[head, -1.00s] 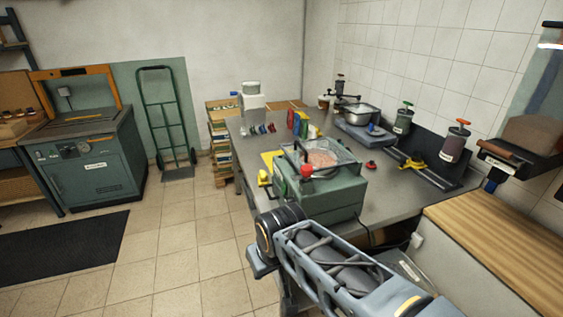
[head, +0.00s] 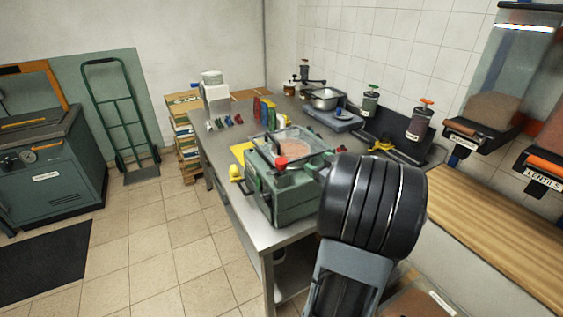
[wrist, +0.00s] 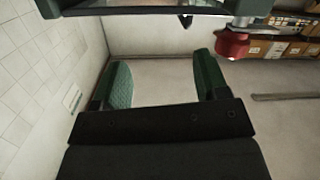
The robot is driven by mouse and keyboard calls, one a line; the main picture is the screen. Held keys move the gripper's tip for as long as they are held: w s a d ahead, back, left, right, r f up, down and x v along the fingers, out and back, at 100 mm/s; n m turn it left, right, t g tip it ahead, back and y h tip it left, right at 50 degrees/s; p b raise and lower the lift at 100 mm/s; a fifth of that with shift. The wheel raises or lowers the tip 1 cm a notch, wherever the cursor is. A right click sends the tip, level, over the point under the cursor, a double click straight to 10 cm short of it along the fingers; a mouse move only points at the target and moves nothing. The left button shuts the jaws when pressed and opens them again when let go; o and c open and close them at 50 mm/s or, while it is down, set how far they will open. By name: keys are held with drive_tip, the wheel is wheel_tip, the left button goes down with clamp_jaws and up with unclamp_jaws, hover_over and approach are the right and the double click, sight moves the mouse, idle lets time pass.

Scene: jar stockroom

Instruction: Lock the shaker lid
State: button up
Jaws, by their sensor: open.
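The shaker (head: 285,208) is a green box-shaped machine on the near end of the steel bench. Its clear-topped lid (head: 318,147) lies over it, with a pinkish round content showing through. A red knob (head: 281,162) sits at its front edge. The wrist view shows a red knob (wrist: 231,44) on a metal stem at upper right and part of a framed clear panel along the top edge. My gripper (wrist: 160,68) is open and empty, its green-padded fingers apart, with the knob beyond and right of the right finger.
A yellow knob (head: 236,173) and a yellow sheet lie left of the shaker. Coloured bottles, a scale with a bowl (head: 326,98) and jars stand farther back on the bench (head: 223,165). Wall dispensers and a wooden counter (head: 500,235) are at right.

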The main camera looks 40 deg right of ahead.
sight(281, 160)
drive_tip(key=s+a+n+y, duration=0.3)
drive_tip(key=s+a+y, duration=0.15)
drive_tip(key=y, duration=0.35)
drive_tip(key=x, duration=0.4)
drive_tip(key=p+x, duration=0.1)
drive_tip(key=x, duration=0.3)
drive_tip(key=r+p+x, duration=0.1)
drive_tip(key=x, duration=0.3)
drive_tip(key=shift+w+d+f, duration=0.1)
drive_tip(key=shift+w+d, duration=0.05)
drive_tip(key=shift+w, duration=0.35)
drive_tip(key=c, duration=0.9)
